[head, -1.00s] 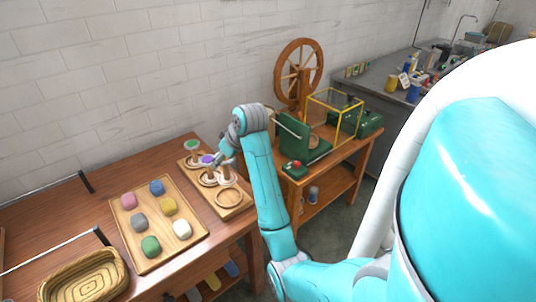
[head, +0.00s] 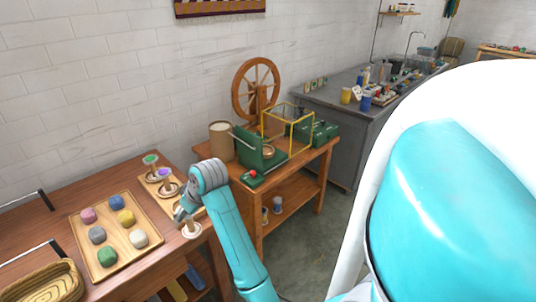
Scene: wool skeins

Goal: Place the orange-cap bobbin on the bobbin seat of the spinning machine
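My gripper (head: 184,215) is closed around the top of a bobbin (head: 191,231), whose pale lower flange hangs below the fingers near the table's front edge. Its cap is hidden by the gripper, so the orange colour does not show. A green-cap bobbin (head: 151,160) and a purple-cap bobbin (head: 163,175) stand upright on the wooden bobbin board (head: 151,179), behind my gripper. The green spinning machine (head: 246,147) with a yellow frame stands on a separate table to the right. A round tan seat (head: 267,151) shows inside it, partly screened by the frame.
A wooden tray (head: 76,227) of several coloured wool skeins lies left of the board. A woven basket (head: 45,284) is at the lower left. A tan cylinder (head: 221,141) and a spinning wheel (head: 256,91) stand by the machine. A floor gap separates the tables.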

